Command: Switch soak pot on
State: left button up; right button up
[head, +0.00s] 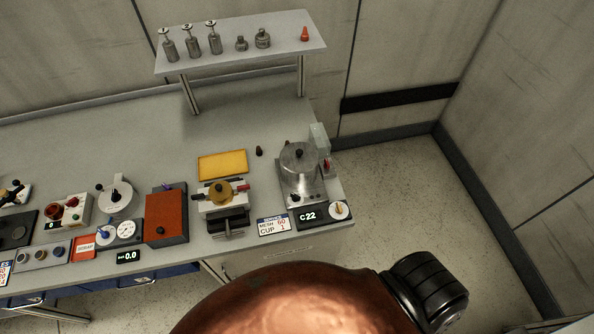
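What looks like the soak pot (299,160) is a steel pot with a lid and a black lid knob. It stands upright on a pale base near the right end of the bench. A dark display (310,217) in front of it reads "C 22". A round white dial (339,210) with an orange-brown pointer sits right of the display. A small black knob (295,198) shows on the front of the base. I cannot tell which control is the switch or its setting. Neither of my grippers is in view.
A clear upright box (319,138) stands behind the pot's right side. Left of the pot are a clamp-like device (222,196), a yellow tray (222,164) and a rust-red box (166,214). A raised shelf (280,42) holds several bottles. Floor right of the bench is clear.

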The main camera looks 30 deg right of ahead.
aim_at(296, 198)
jog(key=z, duration=2.55)
jog(key=k, duration=1.1)
jog(key=u, duration=1.3)
jog(key=i, duration=0.5)
